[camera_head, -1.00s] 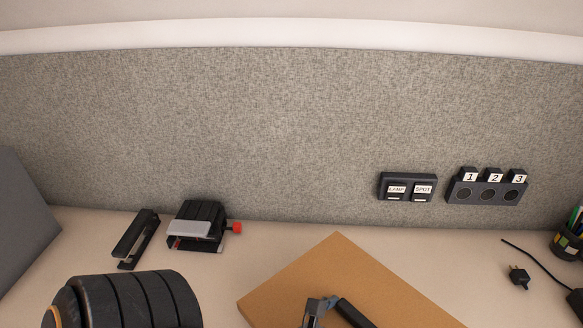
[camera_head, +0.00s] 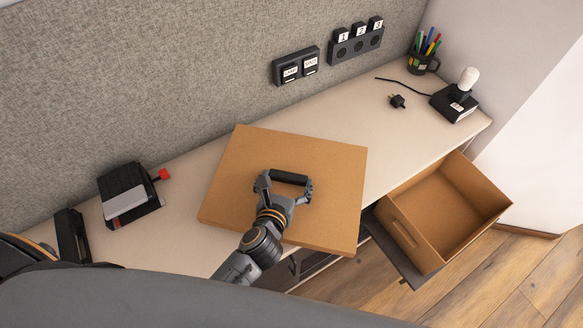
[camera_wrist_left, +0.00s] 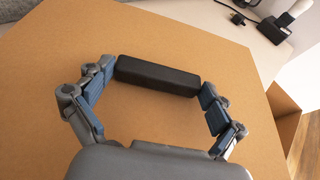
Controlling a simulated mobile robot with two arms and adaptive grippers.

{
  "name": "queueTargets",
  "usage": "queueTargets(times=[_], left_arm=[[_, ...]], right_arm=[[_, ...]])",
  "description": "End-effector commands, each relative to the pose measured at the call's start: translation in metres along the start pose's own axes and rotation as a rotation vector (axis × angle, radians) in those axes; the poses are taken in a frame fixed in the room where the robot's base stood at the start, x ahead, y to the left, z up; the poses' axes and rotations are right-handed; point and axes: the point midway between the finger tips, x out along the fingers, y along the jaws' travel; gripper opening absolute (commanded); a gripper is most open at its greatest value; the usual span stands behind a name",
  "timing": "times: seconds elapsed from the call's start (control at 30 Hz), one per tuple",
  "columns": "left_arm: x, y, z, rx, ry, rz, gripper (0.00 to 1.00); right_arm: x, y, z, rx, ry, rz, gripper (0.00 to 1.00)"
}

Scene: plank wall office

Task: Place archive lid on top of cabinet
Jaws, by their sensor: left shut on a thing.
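The archive lid (camera_head: 235,185) is a flat brown cardboard piece with a black bar handle (camera_head: 289,178) on top. It is at the pale desktop, its near corner reaching past the front edge; I cannot tell whether it rests there or hovers slightly. My left gripper (camera_head: 284,185) is shut on the handle. In the left wrist view its fingers (camera_wrist_left: 160,75) hold the ends of the handle, and the lid (camera_wrist_left: 40,110) fills most of the picture. The pale top surface (camera_head: 410,140) may be the cabinet's top; I cannot tell. My right gripper is not in view.
An open cardboard box (camera_head: 404,227) stands on a dark pulled-out shelf (camera_head: 385,243) at the front right. A black device with a red knob (camera_head: 128,195) is left of the lid. Panels hang on the wall.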

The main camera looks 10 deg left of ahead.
Motion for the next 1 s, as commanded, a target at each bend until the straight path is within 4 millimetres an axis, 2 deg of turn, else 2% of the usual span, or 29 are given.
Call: queueTargets(times=[0.1,0.27,0.5,0.93,0.97,1.0], left_arm=[[0.019,-0.001,0.0,0.0,-0.002,-0.001,0.55],[0.031,0.0,-0.002,0.001,-0.002,-0.001,0.55],[0.062,0.0,-0.011,-0.001,-0.001,0.0,0.55],[0.066,0.0,-0.016,-0.001,-0.001,-0.001,0.55],[0.065,0.0,-0.015,0.0,0.0,-0.001,1.0],[0.065,0.0,-0.015,0.0,0.001,-0.001,1.0]], right_arm=[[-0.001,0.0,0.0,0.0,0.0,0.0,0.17],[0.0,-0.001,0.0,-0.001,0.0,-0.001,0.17],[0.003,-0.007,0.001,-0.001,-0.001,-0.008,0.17],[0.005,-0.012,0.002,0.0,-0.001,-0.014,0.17],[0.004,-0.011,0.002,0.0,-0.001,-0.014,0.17],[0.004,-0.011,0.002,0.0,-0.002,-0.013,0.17]])
